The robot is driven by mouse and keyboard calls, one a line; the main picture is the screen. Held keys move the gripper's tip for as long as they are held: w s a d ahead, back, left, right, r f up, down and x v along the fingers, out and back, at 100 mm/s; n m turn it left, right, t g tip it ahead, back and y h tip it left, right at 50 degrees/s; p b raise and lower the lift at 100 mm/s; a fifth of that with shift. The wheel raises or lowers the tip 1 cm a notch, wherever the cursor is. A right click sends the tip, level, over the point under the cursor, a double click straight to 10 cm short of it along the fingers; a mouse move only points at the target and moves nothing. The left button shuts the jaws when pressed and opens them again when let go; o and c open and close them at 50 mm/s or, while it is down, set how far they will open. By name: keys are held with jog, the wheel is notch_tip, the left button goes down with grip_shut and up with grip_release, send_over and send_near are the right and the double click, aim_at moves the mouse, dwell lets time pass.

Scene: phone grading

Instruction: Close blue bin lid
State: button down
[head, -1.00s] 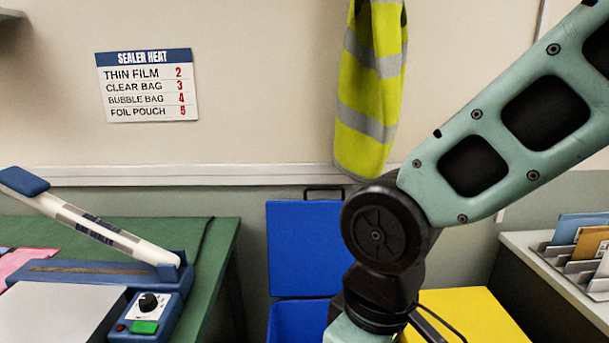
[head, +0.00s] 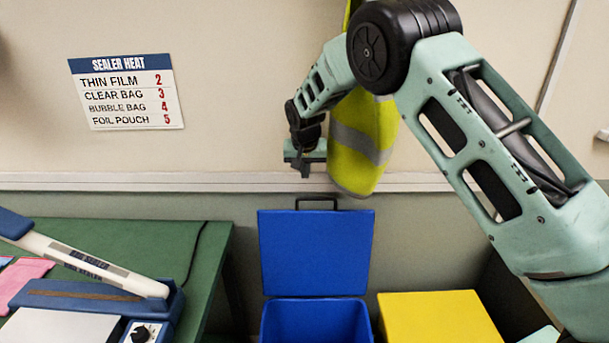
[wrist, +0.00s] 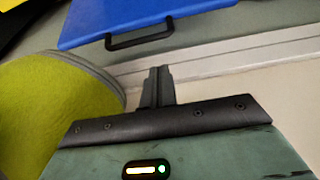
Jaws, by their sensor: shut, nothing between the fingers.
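The blue bin (head: 316,320) stands on the floor between the green table and a yellow surface. Its blue lid (head: 315,252) is open, standing upright at the back near the wall, with a black handle (head: 316,201) on its top edge. My gripper (head: 305,172) is above the handle and slightly left of it, apart from it. In the wrist view my gripper (wrist: 158,72) is shut and empty, its fingertips pointing towards the handle (wrist: 140,38) and the lid (wrist: 130,18). The bin's lower part is cut off in the head view.
A yellow-green vest (head: 362,150) hangs on the wall right beside my gripper; it also shows close in the wrist view (wrist: 50,105). A yellow lid or box (head: 440,318) is right of the bin. The green table (head: 150,235) with a sealer (head: 90,262) is at left.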

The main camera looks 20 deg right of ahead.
jog(key=p+x, duration=0.3)
jog(key=x, duration=0.6)
jog(key=shift+s+a, duration=0.1)
jog(key=shift+f, duration=0.1)
